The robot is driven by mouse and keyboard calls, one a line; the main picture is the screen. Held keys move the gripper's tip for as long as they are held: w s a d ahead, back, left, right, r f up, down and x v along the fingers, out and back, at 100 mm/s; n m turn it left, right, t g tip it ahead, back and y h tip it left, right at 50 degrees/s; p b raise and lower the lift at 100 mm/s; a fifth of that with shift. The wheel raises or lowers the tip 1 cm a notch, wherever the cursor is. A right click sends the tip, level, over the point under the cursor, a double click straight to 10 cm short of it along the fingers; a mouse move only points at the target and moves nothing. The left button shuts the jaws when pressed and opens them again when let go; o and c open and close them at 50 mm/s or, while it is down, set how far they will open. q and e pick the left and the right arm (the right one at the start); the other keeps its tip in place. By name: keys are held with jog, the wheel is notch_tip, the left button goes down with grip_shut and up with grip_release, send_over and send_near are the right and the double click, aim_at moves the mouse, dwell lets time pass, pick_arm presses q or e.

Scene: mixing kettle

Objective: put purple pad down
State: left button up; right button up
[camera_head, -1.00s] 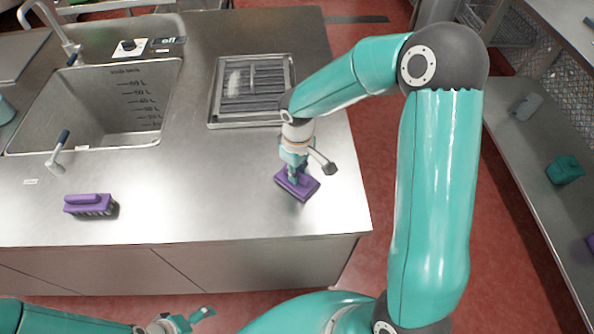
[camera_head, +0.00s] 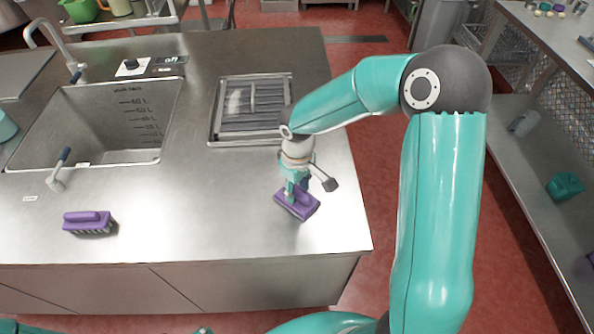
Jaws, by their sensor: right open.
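The purple pad (camera_head: 303,207) lies on the steel counter (camera_head: 200,215) near its right edge. My right gripper (camera_head: 291,196) is directly above the pad, with its fingers down at the pad's top. It is open, and its fingers partly cover the pad. Of my left arm, only a small bit shows at the bottom edge of the head view, and its gripper cannot be made out.
A purple brush (camera_head: 88,222) lies at the counter's front left. A sink (camera_head: 98,122) is set in at the left, with a lever (camera_head: 60,168) in front. A grated drain tray (camera_head: 250,108) is behind the pad. The middle counter is clear.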

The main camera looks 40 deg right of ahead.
aim_at(297, 191)
notch_tip(297, 191, up, 11)
dwell(0.3)
jog(key=shift+r, duration=0.1)
dwell(0.4)
